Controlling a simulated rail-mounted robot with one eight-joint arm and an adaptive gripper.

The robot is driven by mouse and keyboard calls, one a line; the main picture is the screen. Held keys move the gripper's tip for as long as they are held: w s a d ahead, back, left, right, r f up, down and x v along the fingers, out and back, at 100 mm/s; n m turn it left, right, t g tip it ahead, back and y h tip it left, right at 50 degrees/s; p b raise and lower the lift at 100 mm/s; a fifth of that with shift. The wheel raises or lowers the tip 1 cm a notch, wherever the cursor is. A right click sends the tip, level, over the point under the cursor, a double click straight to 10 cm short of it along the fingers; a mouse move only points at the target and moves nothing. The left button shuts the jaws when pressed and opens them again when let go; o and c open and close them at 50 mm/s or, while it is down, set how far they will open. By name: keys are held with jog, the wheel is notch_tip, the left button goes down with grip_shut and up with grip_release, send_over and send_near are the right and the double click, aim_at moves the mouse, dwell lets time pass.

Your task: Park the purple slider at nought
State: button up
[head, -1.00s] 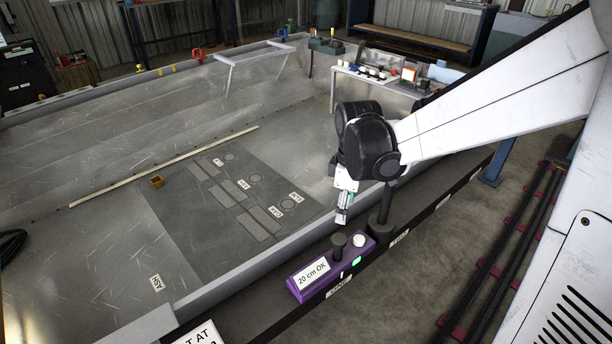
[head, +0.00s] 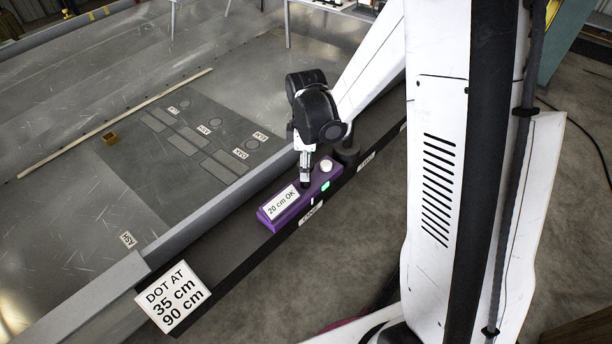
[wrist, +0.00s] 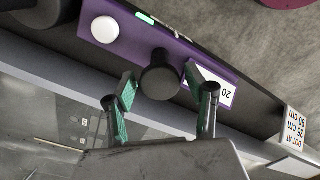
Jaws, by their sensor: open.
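The purple slider (head: 272,214) sits on the dark rail (head: 232,250) along the hull's edge. It bears a "20 cm OK" label, a white round button (head: 326,165), a small green light (head: 325,184) and a black knob. My gripper (head: 305,180) is over the slider, at the knob, which it mostly hides in the head view. In the wrist view, the open fingers lie either side of the black knob (wrist: 160,80). I cannot tell whether they touch it. A small white plate (head: 311,213) is on the rail's side below the slider; its text is unreadable.
A "DOT AT 35 cm 90 cm" sign (head: 173,296) stands at the rail's near end. A black round post (head: 346,152) stands on the rail just beyond the slider. The rail between slider and sign looks clear. A small brown box (head: 110,138) lies on the hull floor.

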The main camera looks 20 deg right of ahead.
jog(key=shift+f+b, duration=0.4)
jog(key=shift+f, duration=1.35)
jog(key=shift+c, duration=0.5)
grip_shut()
